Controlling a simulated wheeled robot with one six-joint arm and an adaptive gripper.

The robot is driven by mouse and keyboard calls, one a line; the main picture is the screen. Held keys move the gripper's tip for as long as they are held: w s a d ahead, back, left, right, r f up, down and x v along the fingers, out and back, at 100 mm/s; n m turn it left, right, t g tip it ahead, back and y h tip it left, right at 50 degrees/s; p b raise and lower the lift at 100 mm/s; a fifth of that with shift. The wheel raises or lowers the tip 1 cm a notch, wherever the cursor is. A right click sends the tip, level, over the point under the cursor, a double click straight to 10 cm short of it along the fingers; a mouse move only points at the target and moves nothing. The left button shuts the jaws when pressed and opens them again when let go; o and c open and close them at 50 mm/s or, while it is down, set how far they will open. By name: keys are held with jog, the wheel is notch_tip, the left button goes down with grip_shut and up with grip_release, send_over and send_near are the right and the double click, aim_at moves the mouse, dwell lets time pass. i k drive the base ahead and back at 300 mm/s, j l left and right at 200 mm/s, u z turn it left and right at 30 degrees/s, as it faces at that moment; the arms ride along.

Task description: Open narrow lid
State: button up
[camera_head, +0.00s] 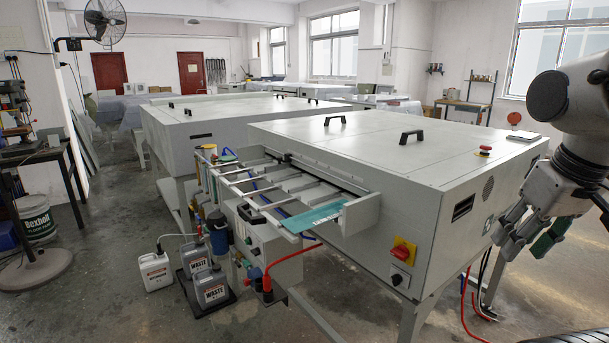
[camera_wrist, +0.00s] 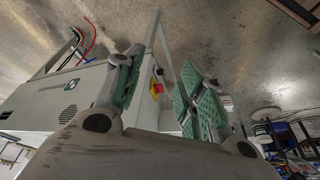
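The near plate processor (camera_head: 400,165) is a large pale grey box with a flat, closed top. Two black handles stand on that top, one farther back (camera_head: 335,118) and one nearer the right (camera_head: 411,136). I cannot clearly tell where the narrow lid's edges run. My gripper (camera_head: 527,236) hangs at the right of the processor, beside its end face and below its top, apart from both handles. In the wrist view my gripper (camera_wrist: 160,85) has its green-padded fingers spread with nothing between them. The processor's side (camera_wrist: 60,105) shows at the left there.
A red-and-yellow switch (camera_head: 404,250) is on the processor's front side, and a stop button (camera_head: 484,151) is on top. A feed table with a teal plate (camera_head: 313,217) juts out left. Waste containers (camera_head: 211,289) stand on the floor.

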aim_at(492, 133)
jog(key=i+l+z, duration=0.15)
jog(key=l, duration=0.15)
jog(key=l+z, duration=0.1)
jog(key=l, duration=0.2)
jog(key=i+l+z, duration=0.3)
jog(key=l+z, duration=0.15)
jog(key=i+l+z, duration=0.7)
jog(key=z, duration=0.2)
jog(key=i+l+z, duration=0.2)
jog(key=i, duration=3.25)
jog(key=i+u, duration=0.25)
jog(key=i, duration=0.2)
jog(key=i+u, duration=0.3)
jog(key=i, duration=0.2)
jog(key=i+u, duration=0.2)
jog(key=u, duration=0.25)
jog(key=i+u, duration=0.15)
jog(key=u, duration=0.25)
jog(key=i+l+u, duration=0.15)
jog(key=u, duration=0.3)
jog(key=i+u, duration=0.2)
jog(key=u, duration=0.25)
jog(key=i+u, duration=0.2)
jog(key=u, duration=0.25)
jog(key=i+l+u, duration=0.1)
jog(key=u, duration=0.3)
jog(key=i+l+u, duration=0.15)
jog(key=u, duration=0.3)
jog(key=i+l+u, duration=0.2)
jog(key=u, duration=0.25)
